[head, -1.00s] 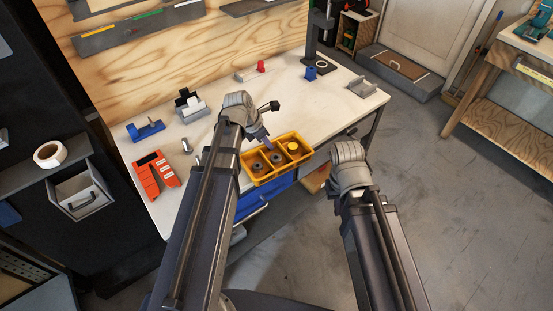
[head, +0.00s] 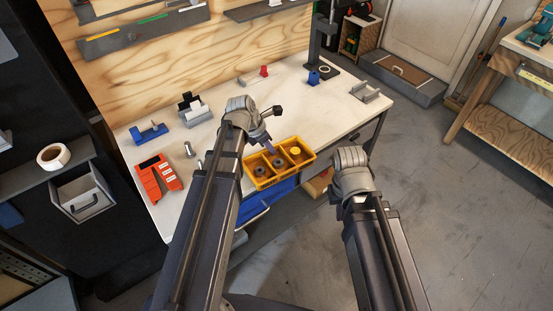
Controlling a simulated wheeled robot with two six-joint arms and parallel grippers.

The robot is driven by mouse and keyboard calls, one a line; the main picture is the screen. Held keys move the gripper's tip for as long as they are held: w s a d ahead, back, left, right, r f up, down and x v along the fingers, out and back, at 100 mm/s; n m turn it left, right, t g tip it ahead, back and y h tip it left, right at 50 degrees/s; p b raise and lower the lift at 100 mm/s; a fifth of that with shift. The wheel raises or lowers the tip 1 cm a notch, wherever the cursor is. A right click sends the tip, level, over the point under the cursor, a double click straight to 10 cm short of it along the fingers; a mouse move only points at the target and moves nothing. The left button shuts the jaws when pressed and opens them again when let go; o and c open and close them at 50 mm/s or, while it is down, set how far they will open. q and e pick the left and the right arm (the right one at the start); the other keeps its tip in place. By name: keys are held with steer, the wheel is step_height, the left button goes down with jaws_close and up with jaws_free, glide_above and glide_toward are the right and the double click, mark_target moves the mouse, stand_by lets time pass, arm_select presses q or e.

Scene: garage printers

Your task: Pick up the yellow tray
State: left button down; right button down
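The yellow tray (head: 285,177) lies at the front edge of the white workbench, in the middle of the head view. It has compartments holding dark round parts (head: 279,162) and a yellow round piece (head: 295,151). My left gripper (head: 268,148) reaches over the tray's left end, with a finger tip at or near that end; contact cannot be made out. My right arm's wrist (head: 351,170) is to the right of the tray, off the bench's front edge. The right gripper's fingers are hidden behind the wrist.
The white workbench (head: 325,115) also holds an orange-red holder (head: 158,176), a blue part (head: 150,134), a grey block (head: 193,112), a red part (head: 264,71) and a grey bracket (head: 366,92). A black stand (head: 322,45) rises at the back. The bench top right of the tray is clear.

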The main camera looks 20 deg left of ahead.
arm_select(q)
steer(key=shift+r, duration=0.15)
step_height(320, 180, up, 10)
steer(key=p, duration=1)
steer(key=shift+a, duration=0.1)
